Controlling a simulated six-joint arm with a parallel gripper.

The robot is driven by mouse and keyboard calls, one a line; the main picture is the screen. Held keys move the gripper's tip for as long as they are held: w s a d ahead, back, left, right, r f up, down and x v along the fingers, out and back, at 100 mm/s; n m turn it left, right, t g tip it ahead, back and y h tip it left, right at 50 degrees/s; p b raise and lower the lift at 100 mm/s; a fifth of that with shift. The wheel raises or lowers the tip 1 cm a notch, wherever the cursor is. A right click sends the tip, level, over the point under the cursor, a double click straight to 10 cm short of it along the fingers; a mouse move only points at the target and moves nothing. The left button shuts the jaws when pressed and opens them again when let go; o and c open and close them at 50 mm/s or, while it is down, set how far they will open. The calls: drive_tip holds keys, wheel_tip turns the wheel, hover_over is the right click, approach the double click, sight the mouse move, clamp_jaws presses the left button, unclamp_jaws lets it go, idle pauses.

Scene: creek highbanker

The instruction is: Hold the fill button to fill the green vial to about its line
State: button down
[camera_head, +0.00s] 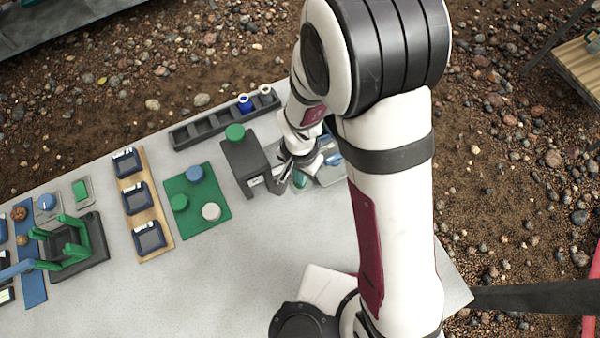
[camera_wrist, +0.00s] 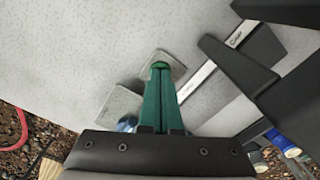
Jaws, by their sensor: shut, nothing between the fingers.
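My gripper (camera_wrist: 160,72) is shut and empty, its teal fingers pressed together. In the wrist view the fingertips are over a small grey plate (camera_wrist: 177,66), and a bright green spot, likely a green button (camera_wrist: 160,65), shows right at the tips. I cannot tell whether they touch it. In the head view my gripper (camera_head: 299,181) is low over the table, just right of the dark dispenser box (camera_head: 243,163) with a green cap (camera_head: 235,132). The dispenser (camera_wrist: 275,100) also shows in the wrist view, with a dark arm and pale label strip. I cannot make out the green vial.
A second plate (camera_wrist: 115,106) with a blue button (camera_wrist: 128,122) is beside the fingers. A dark rack (camera_head: 205,127) with a blue vial (camera_head: 245,103) stands behind the dispenser. A green mat (camera_head: 220,208) with coloured discs lies left.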

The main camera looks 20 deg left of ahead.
drive_tip(key=shift+r, duration=1.15)
wheel_tip(320, 180, up, 7)
wheel_tip(320, 180, down, 8)
drive_tip(key=shift+f, duration=0.2)
drive_tip(key=shift+f, duration=0.45)
idle(2.0)
idle(2.8)
drive_tip(key=shift+r, duration=1.15)
